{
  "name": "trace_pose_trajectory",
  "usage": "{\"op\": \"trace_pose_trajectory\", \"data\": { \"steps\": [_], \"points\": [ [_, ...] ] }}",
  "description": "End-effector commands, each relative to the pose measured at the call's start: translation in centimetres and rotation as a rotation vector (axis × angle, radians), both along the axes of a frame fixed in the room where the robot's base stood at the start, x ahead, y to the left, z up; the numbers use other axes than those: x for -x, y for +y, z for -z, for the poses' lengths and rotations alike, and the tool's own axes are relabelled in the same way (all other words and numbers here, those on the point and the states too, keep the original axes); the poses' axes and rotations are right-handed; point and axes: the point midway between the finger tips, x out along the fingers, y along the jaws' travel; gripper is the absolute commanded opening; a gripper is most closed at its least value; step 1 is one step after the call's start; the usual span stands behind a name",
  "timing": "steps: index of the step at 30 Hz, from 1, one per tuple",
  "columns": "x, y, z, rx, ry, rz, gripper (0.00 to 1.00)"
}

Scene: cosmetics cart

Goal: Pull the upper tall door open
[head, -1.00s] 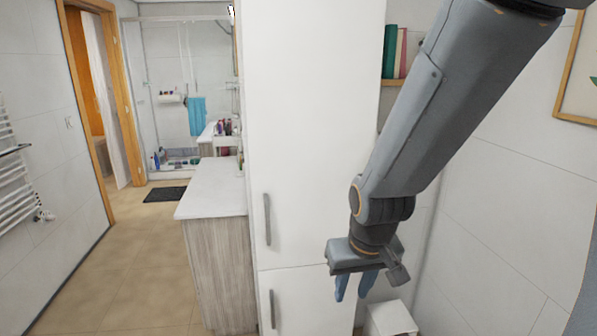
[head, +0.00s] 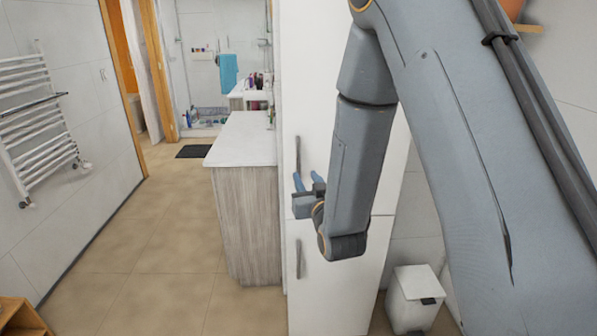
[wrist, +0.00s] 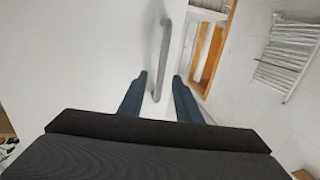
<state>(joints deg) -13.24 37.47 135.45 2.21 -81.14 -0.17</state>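The upper tall door (head: 308,80) is the white upper front of a tall cabinet, and it looks shut. Its slim grey vertical handle (head: 298,153) is near the door's left edge; its lower part is close to my gripper's fingers. My gripper (head: 306,178) is open at the handle's lower end. In the wrist view, the handle (wrist: 164,50) lies between the two dark fingers (wrist: 160,76), with a gap to each side. The fingers do not grip it. My forearm hides part of the door in the head view.
The lower white door (head: 335,290) has its own handle (head: 299,258). A wood-sided counter (head: 245,215) stands left of the cabinet. A white bin (head: 413,295) is at right, a towel radiator (head: 38,125) on the left wall. The tiled floor (head: 150,260) at left is open.

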Motion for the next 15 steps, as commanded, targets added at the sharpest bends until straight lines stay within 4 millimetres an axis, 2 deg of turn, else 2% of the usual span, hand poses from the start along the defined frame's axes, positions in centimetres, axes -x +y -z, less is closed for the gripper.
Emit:
{"op": "trace_pose_trajectory", "data": {
  "steps": [5,15],
  "points": [
    [-0.6,0.4,-0.2,-0.007,-0.033,-0.004,0.31],
    [-5.4,1.4,-0.4,-0.005,-0.032,-0.004,0.31]
  ]
}}
